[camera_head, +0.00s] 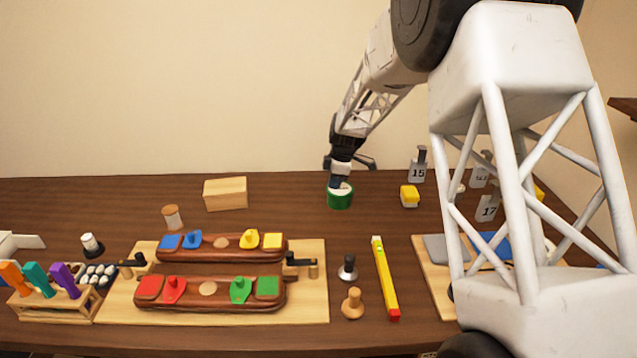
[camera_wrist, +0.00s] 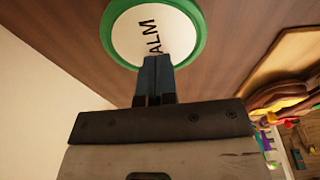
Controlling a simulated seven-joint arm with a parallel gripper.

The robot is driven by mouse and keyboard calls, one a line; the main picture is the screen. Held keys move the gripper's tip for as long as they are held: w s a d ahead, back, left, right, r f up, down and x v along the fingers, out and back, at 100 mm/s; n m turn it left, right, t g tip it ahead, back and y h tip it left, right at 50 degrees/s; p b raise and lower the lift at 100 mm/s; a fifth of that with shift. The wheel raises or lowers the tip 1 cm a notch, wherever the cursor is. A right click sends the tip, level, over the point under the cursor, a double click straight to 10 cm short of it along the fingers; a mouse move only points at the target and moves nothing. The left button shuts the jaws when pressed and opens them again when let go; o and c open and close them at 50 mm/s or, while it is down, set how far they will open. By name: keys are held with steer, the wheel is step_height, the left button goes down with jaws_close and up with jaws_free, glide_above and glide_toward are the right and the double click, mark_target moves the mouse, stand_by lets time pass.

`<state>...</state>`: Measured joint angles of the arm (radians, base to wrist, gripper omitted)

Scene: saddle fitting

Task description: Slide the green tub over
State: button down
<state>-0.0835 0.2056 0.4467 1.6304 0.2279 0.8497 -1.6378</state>
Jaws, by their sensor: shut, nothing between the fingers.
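The green tub (camera_head: 340,199) stands upright on the dark wooden table, toward the back and right of centre. Its top is white with a green rim. In the wrist view the tub (camera_wrist: 199,48) shows from above, with dark letters reading "ALM" on the white top. My gripper (camera_head: 340,184) points down at the tub, its fingers shut with nothing between them. In the wrist view my gripper's fingertips (camera_wrist: 154,62) overlap the near edge of the tub's top. I cannot tell whether they touch it.
A wooden block (camera_head: 225,194) lies left of the tub. A yellow-and-white block (camera_head: 409,196) and numbered weights (camera_head: 417,168) stand to its right. In front are a yellow level (camera_head: 385,278) and a board (camera_head: 318,270) with boat-shaped wooden pieces. Table around the tub is clear.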

steer(key=d, duration=0.3)
steer(key=d+f, duration=0.1)
steer(key=d, duration=0.6)
steer(key=shift+s+d+f, duration=0.35)
steer(key=shift+d+f, duration=0.05)
steer(key=shift+r, duration=0.1)
steer(key=shift+w+a+r, duration=0.1)
steer(key=shift+w+r, duration=0.05)
steer(key=shift+r, duration=0.8)
steer(key=shift+r, duration=0.1)
steer(key=shift+r, duration=0.1)
steer(key=shift+r, duration=0.1)
steer(key=d, duration=1.2)
steer(key=shift+r, duration=0.1)
